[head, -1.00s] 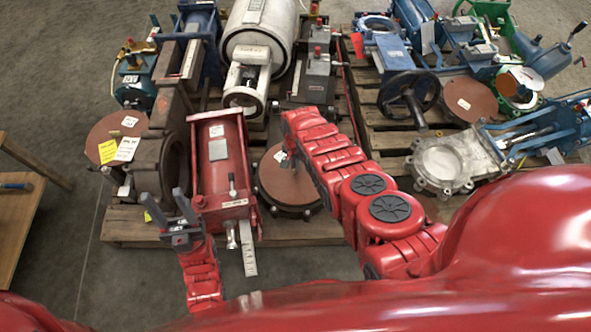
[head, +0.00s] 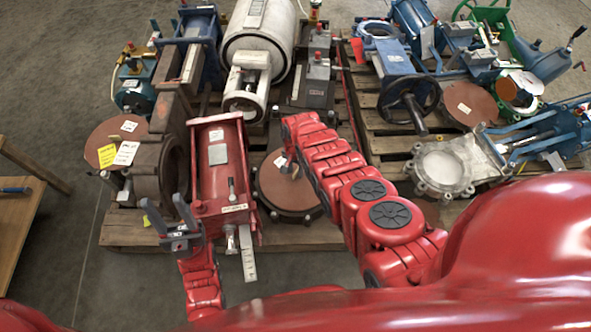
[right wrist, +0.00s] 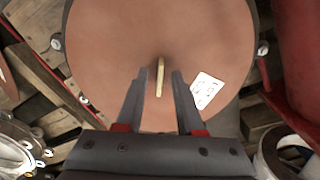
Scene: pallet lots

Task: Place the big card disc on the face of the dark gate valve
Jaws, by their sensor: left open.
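The big reddish-brown card disc (head: 290,196) lies flat on the round face of the dark gate valve (head: 312,214) at the front of the middle pallet. A dark rim of the valve shows around it. In the right wrist view the disc (right wrist: 120,45) fills the middle, with a pale upright tab (right wrist: 160,77) and a white label on it. My right gripper (right wrist: 160,75) is open over the disc, its fingers apart on either side of the tab. In the head view my right arm hides most of that gripper. My left gripper (head: 163,201) is open and empty, near the pallet's front left.
A red valve (head: 222,175) stands just left of the disc. A brown disc (head: 112,142) with labels lies further left, and another (head: 470,104) lies on the right pallet. A pale metal valve (head: 443,168) is to the right. A wooden table (head: 20,215) is at the left edge.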

